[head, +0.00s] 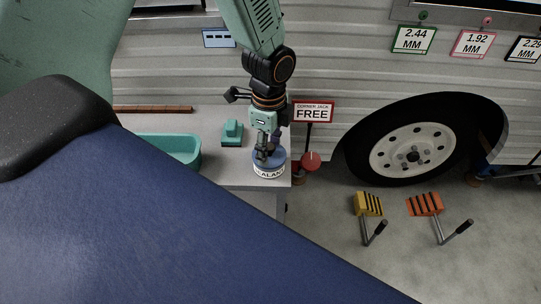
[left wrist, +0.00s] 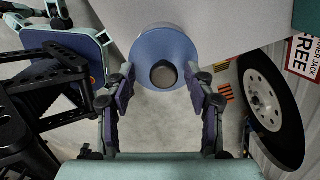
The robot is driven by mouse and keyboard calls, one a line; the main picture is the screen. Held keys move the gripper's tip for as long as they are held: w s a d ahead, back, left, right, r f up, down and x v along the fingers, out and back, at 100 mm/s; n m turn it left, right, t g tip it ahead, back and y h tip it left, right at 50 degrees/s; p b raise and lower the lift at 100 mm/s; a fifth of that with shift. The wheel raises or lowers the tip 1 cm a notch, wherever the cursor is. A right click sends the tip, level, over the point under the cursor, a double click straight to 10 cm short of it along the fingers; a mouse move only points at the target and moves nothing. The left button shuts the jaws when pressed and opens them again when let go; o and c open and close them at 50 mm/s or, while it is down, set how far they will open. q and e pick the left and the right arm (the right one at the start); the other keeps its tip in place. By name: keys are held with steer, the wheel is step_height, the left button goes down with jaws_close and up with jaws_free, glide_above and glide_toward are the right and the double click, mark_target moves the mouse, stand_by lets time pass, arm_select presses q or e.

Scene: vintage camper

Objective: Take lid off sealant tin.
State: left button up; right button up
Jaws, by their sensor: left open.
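The sealant tin (head: 268,172) stands upright near the right end of the grey counter, with a white label that is partly readable. Its blue lid (left wrist: 150,47) is on top and has a dark round knob (left wrist: 164,75) in the middle. My left gripper (head: 265,154) is right above the tin and hides part of the lid in the head view. In the left wrist view, its two fingers (left wrist: 160,78) are open, one on each side of the knob, with gaps between them and the knob. My right gripper is in neither view.
A teal tray (head: 168,150) and a small teal block (head: 232,133) are on the counter left of the tin. A red knob (head: 311,161) and a "FREE" sign (head: 313,112) are close by on the right. The camper wheel (head: 412,150) is further right.

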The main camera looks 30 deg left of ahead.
arm_select(q)
steer(key=shift+w+a+f, duration=0.2)
steer(key=shift+a+f, duration=0.05)
steer(key=shift+f, duration=0.2)
steer(key=shift+d+r, duration=0.2)
steer(key=shift+d, duration=0.05)
steer(key=shift+c, duration=1.4)
steer(key=shift+a+f, duration=0.1)
steer(key=shift+a, duration=0.05)
steer(key=shift+c, duration=1.4)
steer(key=shift+s, duration=0.1)
jaws_close()
